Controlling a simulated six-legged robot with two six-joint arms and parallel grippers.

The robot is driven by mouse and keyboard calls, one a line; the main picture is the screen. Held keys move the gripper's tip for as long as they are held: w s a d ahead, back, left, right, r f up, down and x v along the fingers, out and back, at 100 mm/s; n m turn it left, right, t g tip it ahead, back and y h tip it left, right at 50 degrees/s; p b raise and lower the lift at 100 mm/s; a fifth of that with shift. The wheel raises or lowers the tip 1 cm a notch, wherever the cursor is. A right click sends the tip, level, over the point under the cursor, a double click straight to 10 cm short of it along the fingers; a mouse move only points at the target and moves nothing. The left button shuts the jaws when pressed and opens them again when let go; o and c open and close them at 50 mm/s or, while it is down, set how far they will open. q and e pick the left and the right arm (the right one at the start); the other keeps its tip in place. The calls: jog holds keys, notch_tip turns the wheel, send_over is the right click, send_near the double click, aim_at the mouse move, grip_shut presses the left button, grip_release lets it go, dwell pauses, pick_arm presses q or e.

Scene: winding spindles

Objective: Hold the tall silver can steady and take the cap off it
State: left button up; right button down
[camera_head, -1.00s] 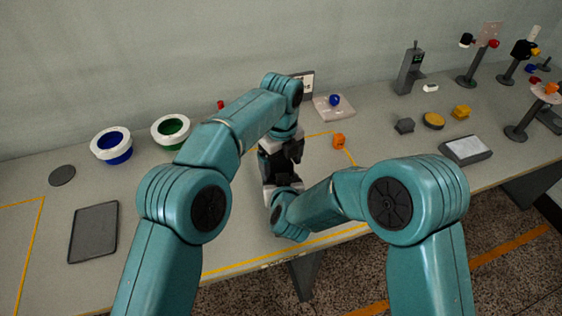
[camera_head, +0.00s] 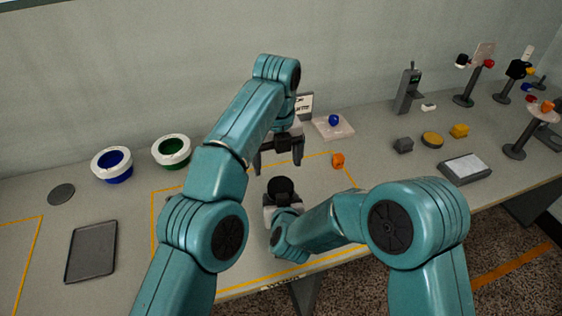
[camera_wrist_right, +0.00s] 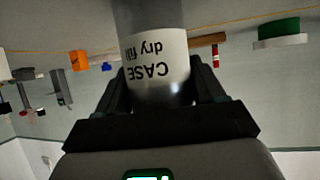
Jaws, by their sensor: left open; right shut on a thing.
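The tall silver can (camera_wrist_right: 150,18) has a white label reading "CASE dry fill" and shows upside down in the right wrist view. My right gripper (camera_wrist_right: 160,95) is shut on it, one dark finger on each side. In the head view a round black top (camera_head: 281,188) shows above my right gripper (camera_head: 283,203); I cannot tell whether this is the cap or the can's open mouth. The can's side is mostly hidden there. My left gripper (camera_head: 279,162) is open, its fingers pointing down, a little above and behind the black top. I see nothing between its fingers.
A white-rimmed blue bowl (camera_head: 112,164) and green bowl (camera_head: 171,151) stand at the left, near a dark tray (camera_head: 92,250). An orange block (camera_head: 338,160) lies right of my left gripper. A blue ball (camera_head: 334,120) rests on a pale pad behind. Several stands fill the far right.

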aim_at(281, 185)
pick_arm(q)
jog(key=shift+w+d, duration=0.1)
jog(key=shift+d, duration=0.15)
jog(key=shift+w+d+f, duration=0.15)
jog(key=shift+d+f, duration=0.05)
jog(key=shift+f, duration=0.35)
pick_arm(e)
jog(key=shift+w, duration=0.1)
pick_arm(q)
jog(key=shift+f, duration=3.7)
jog(key=c, duration=1.1)
jog(key=n, duration=0.3)
jog(key=o, duration=1.2)
jog(key=shift+c, duration=0.2)
